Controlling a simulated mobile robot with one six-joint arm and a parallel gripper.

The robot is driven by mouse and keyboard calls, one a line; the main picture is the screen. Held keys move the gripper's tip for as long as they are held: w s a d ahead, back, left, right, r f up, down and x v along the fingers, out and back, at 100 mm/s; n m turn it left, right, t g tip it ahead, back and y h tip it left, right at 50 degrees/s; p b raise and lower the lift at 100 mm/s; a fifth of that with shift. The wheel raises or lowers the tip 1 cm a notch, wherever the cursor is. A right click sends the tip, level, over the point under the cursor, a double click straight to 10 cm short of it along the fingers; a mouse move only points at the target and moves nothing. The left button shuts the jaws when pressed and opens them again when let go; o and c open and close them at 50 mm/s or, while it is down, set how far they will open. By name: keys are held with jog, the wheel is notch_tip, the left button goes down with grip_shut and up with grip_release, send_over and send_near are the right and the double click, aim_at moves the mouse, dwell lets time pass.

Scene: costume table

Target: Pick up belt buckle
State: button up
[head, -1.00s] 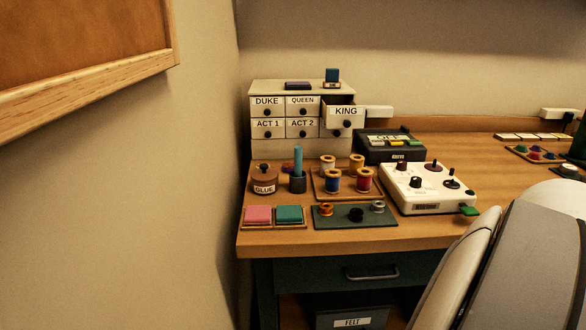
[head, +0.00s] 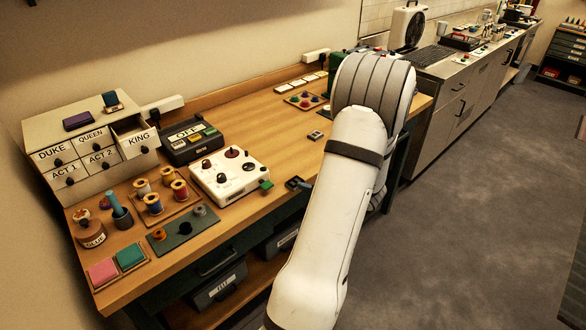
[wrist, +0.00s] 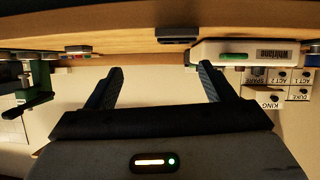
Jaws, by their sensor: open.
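A small dark piece, which looks like the belt buckle (head: 315,135), lies flat on the wooden table right of the white control box.
The white control box (head: 229,176) with its green tab (head: 266,186) stands left of the buckle. A tray of coloured pieces (head: 304,101) lies behind it. Thread spools, a glue jar and labelled drawers (head: 84,172) crowd the left end. The wood around the buckle is mostly clear.

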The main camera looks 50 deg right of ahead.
aim_at(295, 181)
jog(key=shift+t+y, duration=0.4)
jog(key=shift+y, duration=0.3)
jog(key=w+f, duration=0.1)
jog(key=w, duration=0.1)
jog(key=w+f+p, duration=0.1)
jog(key=w, duration=0.1)
jog(key=w+f+p, duration=0.1)
jog(key=w+f, duration=0.1)
jog(key=shift+a, duration=0.4)
jog(key=shift+c, duration=0.3)
jog(key=c, duration=1)
notch_tip(295, 181, up, 10)
